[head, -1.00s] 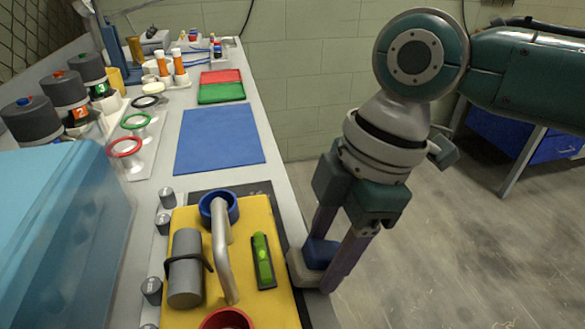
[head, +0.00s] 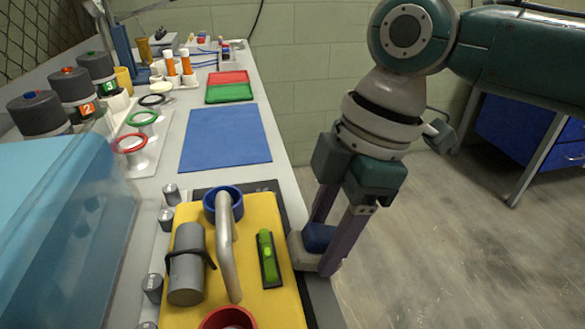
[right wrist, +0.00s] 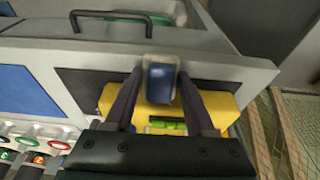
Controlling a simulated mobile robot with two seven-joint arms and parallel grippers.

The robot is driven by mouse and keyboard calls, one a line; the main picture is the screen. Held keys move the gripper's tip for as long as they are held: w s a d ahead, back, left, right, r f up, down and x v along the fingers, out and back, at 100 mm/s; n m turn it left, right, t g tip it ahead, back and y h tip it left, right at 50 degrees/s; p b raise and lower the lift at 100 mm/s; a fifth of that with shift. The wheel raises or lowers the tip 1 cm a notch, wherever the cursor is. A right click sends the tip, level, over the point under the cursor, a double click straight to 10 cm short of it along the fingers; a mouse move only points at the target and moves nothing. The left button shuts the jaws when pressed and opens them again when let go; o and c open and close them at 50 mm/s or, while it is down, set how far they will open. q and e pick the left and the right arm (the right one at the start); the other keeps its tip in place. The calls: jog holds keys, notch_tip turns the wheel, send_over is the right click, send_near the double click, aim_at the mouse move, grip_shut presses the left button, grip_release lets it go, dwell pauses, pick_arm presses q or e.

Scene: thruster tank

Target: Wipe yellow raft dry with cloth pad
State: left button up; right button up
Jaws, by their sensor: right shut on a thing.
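The yellow raft (head: 200,312) lies on a dark mat on the bench at the bottom of the head view. It carries a grey cylinder, a curved grey pipe, a blue ring, a red ring and a green level. My right gripper (head: 328,256) points down at the raft's right side, shut on the cloth pad (head: 319,237), a blue block with a pale grey underside. In the right wrist view the pad (right wrist: 160,83) sits between the fingers, with the raft (right wrist: 220,107) below and partly hidden. I cannot tell whether pad and raft touch. My left gripper is not in view.
A translucent blue box (head: 50,240) fills the left side. Grey knobs (head: 166,218) stand beside the raft. A blue mat (head: 226,137) lies clear beyond it, with red and green trays (head: 229,94) farther back. Open floor lies right of the bench edge.

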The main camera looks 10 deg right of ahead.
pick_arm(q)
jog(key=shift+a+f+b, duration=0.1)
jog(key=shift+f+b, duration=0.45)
pick_arm(e)
jog(key=shift+w+f, duration=0.15)
jog(key=shift+w, duration=0.3)
pick_arm(q)
jog(key=shift+b, duration=0.45)
pick_arm(e)
jog(key=shift+w+a, duration=0.15)
jog(key=shift+w, duration=0.25)
jog(key=shift+a, duration=0.1)
jog(key=shift+w, duration=0.1)
